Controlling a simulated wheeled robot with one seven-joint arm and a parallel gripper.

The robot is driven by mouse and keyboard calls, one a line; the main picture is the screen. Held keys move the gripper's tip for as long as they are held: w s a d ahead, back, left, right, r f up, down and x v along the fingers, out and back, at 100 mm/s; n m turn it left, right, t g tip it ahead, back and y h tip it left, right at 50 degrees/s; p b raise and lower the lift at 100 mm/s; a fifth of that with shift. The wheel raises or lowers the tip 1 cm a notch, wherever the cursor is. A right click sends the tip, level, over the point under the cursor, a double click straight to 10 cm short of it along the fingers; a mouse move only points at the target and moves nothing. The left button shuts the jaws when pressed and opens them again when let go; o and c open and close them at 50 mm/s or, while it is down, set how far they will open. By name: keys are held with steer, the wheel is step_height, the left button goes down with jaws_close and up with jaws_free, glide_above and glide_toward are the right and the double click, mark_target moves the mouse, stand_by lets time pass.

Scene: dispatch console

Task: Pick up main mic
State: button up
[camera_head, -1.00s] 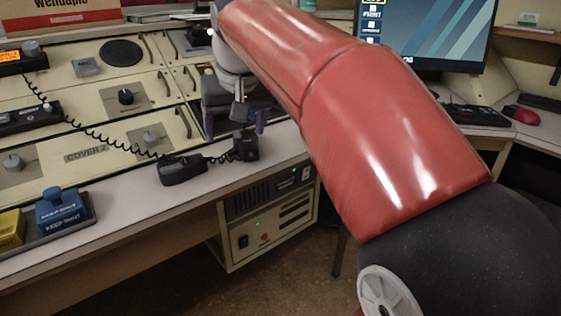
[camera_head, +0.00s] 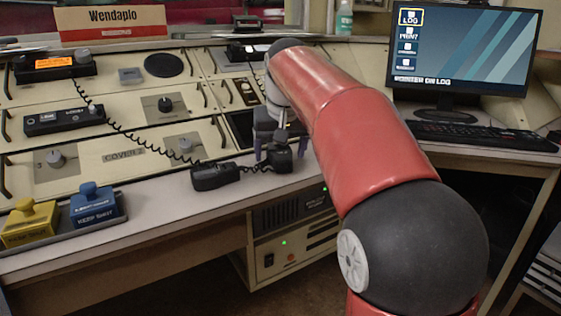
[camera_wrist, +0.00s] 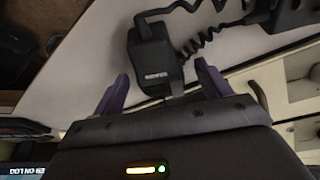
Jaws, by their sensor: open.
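Two black hand mics lie on the pale desk edge in the head view. The nearer mic (camera_head: 214,176) is at the left, and the second mic (camera_head: 281,160) is to its right, just below my gripper (camera_head: 280,149). I cannot tell from the labels which is the main mic. In the wrist view, a black mic (camera_wrist: 155,57) with a small unreadable label lies just beyond the gap between my gripper's purple fingers (camera_wrist: 162,87). The fingers are apart and empty. Part of the other mic (camera_wrist: 295,14) shows at the top right.
Coiled cords (camera_head: 135,146) run over the sloped console panel. Blue (camera_head: 93,205) and yellow (camera_head: 31,222) covers sit in a tray at the left. A monitor (camera_head: 463,52) and keyboard (camera_head: 480,135) stand at the right.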

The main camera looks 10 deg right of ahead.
steer(key=c, duration=1.2)
steer(key=shift+c, duration=0.2)
steer(key=shift+r, duration=0.1)
